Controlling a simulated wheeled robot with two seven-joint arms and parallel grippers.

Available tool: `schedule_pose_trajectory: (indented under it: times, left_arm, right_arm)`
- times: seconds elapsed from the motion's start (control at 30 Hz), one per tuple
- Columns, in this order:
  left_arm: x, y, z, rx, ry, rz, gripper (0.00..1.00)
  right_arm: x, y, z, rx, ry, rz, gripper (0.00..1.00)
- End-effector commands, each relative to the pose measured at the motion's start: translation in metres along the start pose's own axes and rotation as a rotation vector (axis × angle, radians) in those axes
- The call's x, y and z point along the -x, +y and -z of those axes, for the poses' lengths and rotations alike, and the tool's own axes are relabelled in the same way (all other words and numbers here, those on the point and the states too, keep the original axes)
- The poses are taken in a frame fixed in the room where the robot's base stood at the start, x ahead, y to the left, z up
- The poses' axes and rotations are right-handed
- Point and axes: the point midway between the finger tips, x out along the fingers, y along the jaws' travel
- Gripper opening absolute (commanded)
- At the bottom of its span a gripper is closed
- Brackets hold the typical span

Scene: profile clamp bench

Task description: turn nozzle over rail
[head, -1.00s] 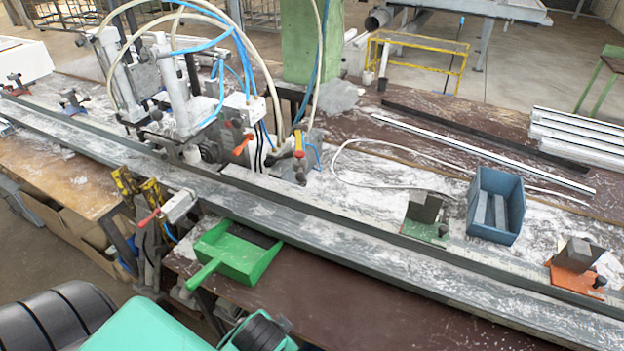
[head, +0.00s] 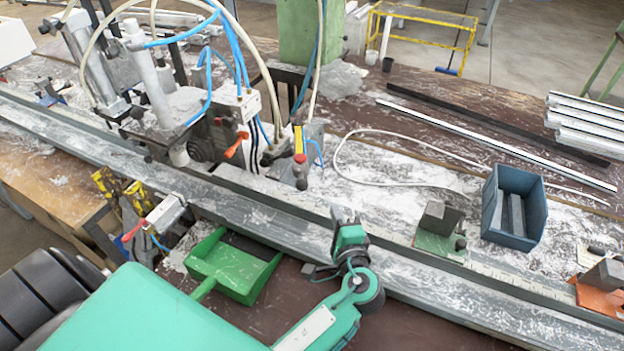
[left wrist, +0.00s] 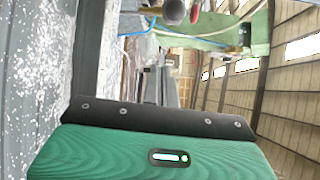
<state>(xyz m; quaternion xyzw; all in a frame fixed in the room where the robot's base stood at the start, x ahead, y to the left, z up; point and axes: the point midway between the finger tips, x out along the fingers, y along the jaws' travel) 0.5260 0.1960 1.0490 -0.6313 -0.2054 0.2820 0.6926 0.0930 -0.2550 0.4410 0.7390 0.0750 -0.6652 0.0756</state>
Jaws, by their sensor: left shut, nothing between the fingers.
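The nozzle, as far as I can tell, is the small fitting with a yellow band and red collar (head: 299,158) on a grey block behind the rail. Its lower end is dark. A dark round end with a red part beside it (left wrist: 174,12) shows at the top of the left wrist view, probably the same fitting. The long grey rail (head: 440,274) runs diagonally across the bench; it also shows at the left of the left wrist view (left wrist: 30,80). My left gripper (head: 344,216) is shut and empty over the rail, right of and nearer than the nozzle, apart from it. My right gripper is out of view.
A clamp machine (head: 190,105) with hoses and an orange lever stands at the left. A green dustpan (head: 228,280) lies in front of the rail. A blue bin (head: 534,214) and a green-based block (head: 440,246) stand behind it at the right. White debris covers the bench.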

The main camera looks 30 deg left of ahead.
Motion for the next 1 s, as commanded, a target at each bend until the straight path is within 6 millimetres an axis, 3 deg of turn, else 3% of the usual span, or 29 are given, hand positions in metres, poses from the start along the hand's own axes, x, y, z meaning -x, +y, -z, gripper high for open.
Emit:
schedule_pose_trajectory:
  times: [0.13, 0.27, 0.63, 0.8, 1.0]
  left_arm:
    - [-0.006, -0.008, 0.004, -0.020, 0.001, 0.028, 0.00]
    - [-0.024, -0.011, 0.003, -0.019, 0.000, 0.027, 0.00]
    - [-0.104, -0.014, 0.002, -0.019, -0.002, 0.025, 0.00]
    - [-0.092, -0.011, -0.020, -0.018, 0.001, 0.022, 0.00]
    - [-0.087, -0.009, -0.032, -0.016, 0.001, 0.023, 0.00]
  right_arm:
    - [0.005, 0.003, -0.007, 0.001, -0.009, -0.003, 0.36]
    - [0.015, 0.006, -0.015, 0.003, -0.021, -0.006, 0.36]
    - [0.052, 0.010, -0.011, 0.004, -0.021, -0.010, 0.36]
    - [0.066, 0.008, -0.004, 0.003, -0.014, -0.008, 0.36]
    - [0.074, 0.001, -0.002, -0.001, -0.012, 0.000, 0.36]
